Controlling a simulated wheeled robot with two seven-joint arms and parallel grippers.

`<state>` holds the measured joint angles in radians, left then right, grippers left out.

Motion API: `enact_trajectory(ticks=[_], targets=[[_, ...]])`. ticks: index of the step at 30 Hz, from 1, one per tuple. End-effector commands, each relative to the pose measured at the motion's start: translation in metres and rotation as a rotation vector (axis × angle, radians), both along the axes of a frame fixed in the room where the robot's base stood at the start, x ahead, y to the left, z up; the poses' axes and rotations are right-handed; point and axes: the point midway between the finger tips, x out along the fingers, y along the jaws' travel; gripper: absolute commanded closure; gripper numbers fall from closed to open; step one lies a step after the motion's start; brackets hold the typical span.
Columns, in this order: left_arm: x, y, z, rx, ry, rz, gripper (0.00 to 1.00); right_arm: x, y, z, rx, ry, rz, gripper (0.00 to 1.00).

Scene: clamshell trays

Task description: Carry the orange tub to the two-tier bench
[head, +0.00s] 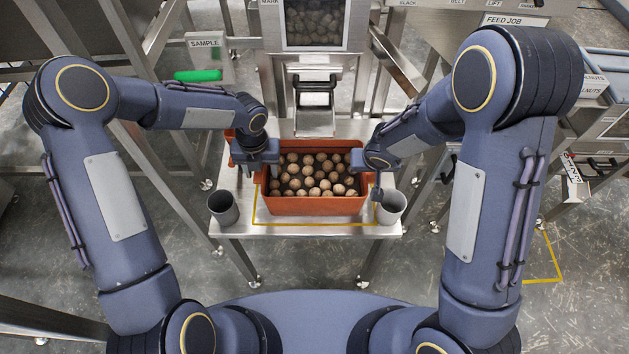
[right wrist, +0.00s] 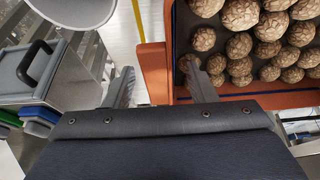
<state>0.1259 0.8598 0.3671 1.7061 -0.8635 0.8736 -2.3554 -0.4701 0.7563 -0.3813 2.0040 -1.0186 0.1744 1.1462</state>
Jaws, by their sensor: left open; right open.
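The orange tub (head: 315,206), filled with brown walnuts, stands on a steel table (head: 300,231) inside a yellow outline. My left gripper (head: 269,168) is open at the tub's left end wall. My right gripper (head: 374,180) is at the right end. In the right wrist view its open fingers (right wrist: 157,82) stand on either side of the tub's orange end wall (right wrist: 154,72), one inside above the walnuts and one outside. Whether either gripper touches the wall cannot be told. I cannot make out for certain which structure is the two-tier bench.
Grey cups stand at the table's left (head: 223,208) and right (head: 392,207) front corners, close to the tub's ends. A steel chute (head: 315,108) and a walnut-filled window (head: 314,22) rise behind the tub. A SAMPLE sign (head: 205,42) is at back left. Floor shows between me and the table.

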Motion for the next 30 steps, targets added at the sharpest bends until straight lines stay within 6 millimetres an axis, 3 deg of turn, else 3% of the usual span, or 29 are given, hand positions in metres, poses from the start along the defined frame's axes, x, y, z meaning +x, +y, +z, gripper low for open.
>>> enact_trajectory(ticks=[5, 17, 30], targets=[[-0.0001, 0.0, 0.0001, 0.0, 0.0, 0.0, 0.48, 0.0001, 0.0, 0.0003, 0.0, -0.001, 0.0, 0.49], [0.0, 0.0, 0.0004, 0.0, 0.0, 0.0, 1.0, 0.0, -0.0001, 0.0004, 0.0, -0.001, 0.0, 1.0], [0.0, 0.0, 0.0006, 0.001, 0.0, -0.001, 1.0, 0.0, 0.0, 0.0007, -0.001, -0.001, 0.001, 1.0]])
